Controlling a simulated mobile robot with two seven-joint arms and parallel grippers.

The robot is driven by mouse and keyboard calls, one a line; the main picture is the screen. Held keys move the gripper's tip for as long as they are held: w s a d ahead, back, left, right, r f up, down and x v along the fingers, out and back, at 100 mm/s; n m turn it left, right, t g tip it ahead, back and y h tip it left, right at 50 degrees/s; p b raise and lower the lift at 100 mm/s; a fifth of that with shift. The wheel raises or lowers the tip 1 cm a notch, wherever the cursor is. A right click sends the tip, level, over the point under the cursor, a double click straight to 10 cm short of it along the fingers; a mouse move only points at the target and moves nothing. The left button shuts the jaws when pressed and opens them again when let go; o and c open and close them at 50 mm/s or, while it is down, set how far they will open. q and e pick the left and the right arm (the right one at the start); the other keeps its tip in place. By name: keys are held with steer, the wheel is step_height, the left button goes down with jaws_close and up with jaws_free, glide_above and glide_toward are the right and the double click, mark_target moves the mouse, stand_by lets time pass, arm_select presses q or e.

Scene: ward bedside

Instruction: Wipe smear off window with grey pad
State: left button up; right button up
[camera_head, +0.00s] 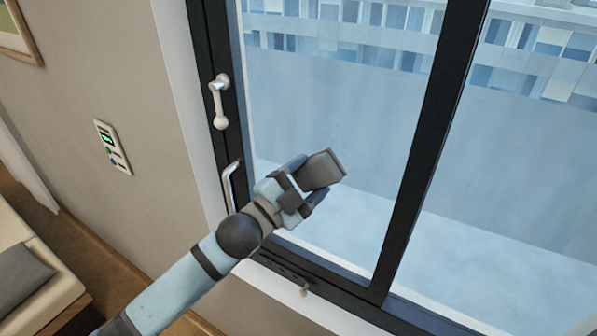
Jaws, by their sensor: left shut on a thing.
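The window (340,125) has a dark frame and two panes, tilted in the view. My left gripper (305,185) is shut on the grey pad (324,169) and holds it in front of the lower part of the left pane. I cannot tell whether the pad touches the glass. No distinct smear can be made out on the panes; the glass looks pale and hazy, and the gripper and pad cover a part of it. My right gripper is not in view.
A dark mullion (428,150) divides the panes. A white handle (219,100) and a metal pull (229,185) sit on the left frame. A wall panel (112,147) is further left. A bed (40,290) with a grey cushion stands at the lower left.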

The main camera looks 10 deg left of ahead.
mark_target(332, 186)
arm_select(q)
steer(key=shift+s+d+p, duration=0.1)
steer(key=shift+s+d, duration=0.2)
steer(key=shift+d, duration=0.45)
steer(key=shift+s+d+p, duration=0.15)
steer(key=shift+s+d, duration=0.1)
steer(key=shift+d, duration=0.55)
steer(key=shift+s+d+p, duration=0.1)
steer(key=shift+s+d, duration=0.2)
steer(key=shift+d, duration=0.45)
steer(key=shift+w+a+p, duration=0.25)
steer(key=shift+w+a, duration=0.05)
steer(key=shift+a, duration=0.55)
steer(key=shift+w+a+p, duration=0.25)
steer(key=shift+w+a, duration=0.05)
steer(key=shift+a, duration=0.55)
steer(key=shift+w+a, duration=0.25)
steer(key=shift+a, duration=0.45)
steer(key=shift+w+a, duration=0.3)
steer(key=shift+a, duration=0.4)
steer(key=shift+w+a, duration=0.25)
steer(key=shift+a, duration=0.45)
steer(key=shift+w+a, duration=0.3)
steer(key=shift+a, duration=0.65)
steer(key=shift+w+a, duration=0.35)
steer(key=shift+a, duration=0.55)
steer(key=shift+w+a, duration=0.3)
steer(key=shift+a, duration=0.65)
steer(key=shift+s+d, duration=0.1)
